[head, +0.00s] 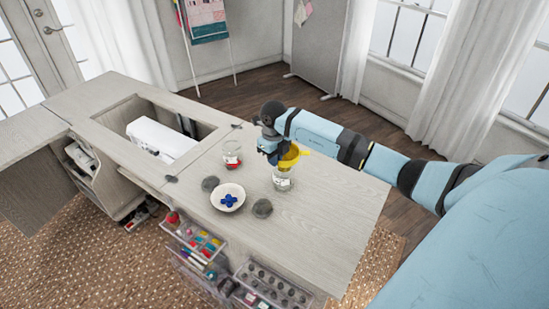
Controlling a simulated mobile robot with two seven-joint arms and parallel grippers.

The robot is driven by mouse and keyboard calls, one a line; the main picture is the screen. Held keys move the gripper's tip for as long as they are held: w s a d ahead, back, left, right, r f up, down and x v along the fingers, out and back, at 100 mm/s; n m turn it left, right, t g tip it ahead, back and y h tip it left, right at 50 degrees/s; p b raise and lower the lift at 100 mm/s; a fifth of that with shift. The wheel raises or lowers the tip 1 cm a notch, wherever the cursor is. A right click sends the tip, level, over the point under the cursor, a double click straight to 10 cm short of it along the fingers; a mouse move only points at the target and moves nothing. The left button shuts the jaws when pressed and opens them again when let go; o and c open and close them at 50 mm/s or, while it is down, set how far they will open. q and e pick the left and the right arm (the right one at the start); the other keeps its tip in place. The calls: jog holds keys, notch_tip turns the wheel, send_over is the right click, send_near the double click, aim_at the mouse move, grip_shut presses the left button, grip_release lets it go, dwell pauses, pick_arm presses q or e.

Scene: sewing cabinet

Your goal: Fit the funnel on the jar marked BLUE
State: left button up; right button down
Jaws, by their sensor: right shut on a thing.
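The yellow funnel (291,156) is in my right gripper (274,150), which is shut on it. The gripper partly hides the funnel. The funnel is at the mouth of a clear glass jar (281,180) on the tabletop; I cannot tell whether it is seated or just above the rim. A second glass jar (232,155) with something red in it stands to the left. The labels are too small to read, so I cannot tell which jar is marked BLUE. My left gripper is not in view.
A white dish (228,207) with blue pieces stands in front of the jars on the tabletop (330,210). Dark round discs (262,208) lie near it. A white sewing machine (160,140) sits in the cabinet opening. Open drawers (195,245) hang at the front. The tabletop's right side is clear.

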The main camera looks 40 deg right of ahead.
jog(key=shift+f, duration=0.15)
jog(key=c, duration=1.2)
grip_release()
notch_tip(320, 180, up, 14)
jog(key=shift+f+b, duration=0.1)
jog(key=shift+b, duration=0.35)
jog(key=shift+a, duration=0.1)
